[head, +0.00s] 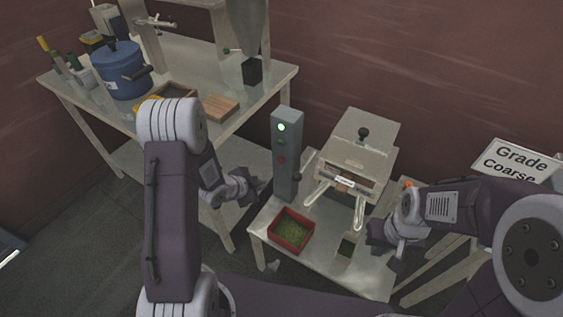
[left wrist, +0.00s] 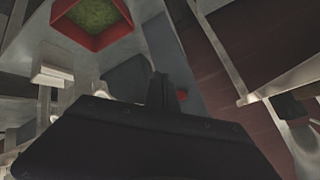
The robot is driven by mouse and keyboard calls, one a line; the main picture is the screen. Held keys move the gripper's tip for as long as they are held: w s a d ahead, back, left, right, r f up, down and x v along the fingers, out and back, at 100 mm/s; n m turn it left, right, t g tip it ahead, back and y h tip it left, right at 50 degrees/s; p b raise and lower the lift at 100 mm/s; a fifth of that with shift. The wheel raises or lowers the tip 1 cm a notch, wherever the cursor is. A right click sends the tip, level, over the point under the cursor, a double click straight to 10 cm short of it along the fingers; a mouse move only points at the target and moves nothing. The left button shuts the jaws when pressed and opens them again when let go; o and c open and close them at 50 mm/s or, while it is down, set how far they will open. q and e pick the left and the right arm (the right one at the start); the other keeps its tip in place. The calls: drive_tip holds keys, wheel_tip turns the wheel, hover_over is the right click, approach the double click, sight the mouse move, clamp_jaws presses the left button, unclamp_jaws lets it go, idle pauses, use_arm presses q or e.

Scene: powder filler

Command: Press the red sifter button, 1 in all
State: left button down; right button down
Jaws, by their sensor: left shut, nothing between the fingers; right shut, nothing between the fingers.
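My left gripper (head: 257,188) is shut and empty, to the left of the post and lower than the button. My right gripper (head: 381,244) is shut and empty over the table's right side.
A red tray (head: 275,237) of green powder sits in front of the post. The sifter machine (head: 352,165) stands right of it. A taller table (head: 190,55) with a blue pot (head: 122,72) is behind left. A "Grade Coarse" sign (head: 516,160) is at right.

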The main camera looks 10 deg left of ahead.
sight(281, 160)
use_arm(q)
drive_tip(key=w+d+p, duration=0.2)
drive_tip(key=w, duration=0.6)
drive_tip(key=shift+d, duration=0.3)
drive_tip(key=shift+w, duration=0.15)
idle(1.6)
drive_tip(key=shift+w+d, duration=0.15)
drive_tip(key=shift+w, duration=0.15)
drive_tip(key=shift+w+d, duration=0.15)
drive_tip(key=shift+w, duration=0.25)
idle(0.6)
idle(0.4)
drive_tip(key=shift+s+a, duration=0.3)
drive_tip(key=shift+s, duration=0.5)
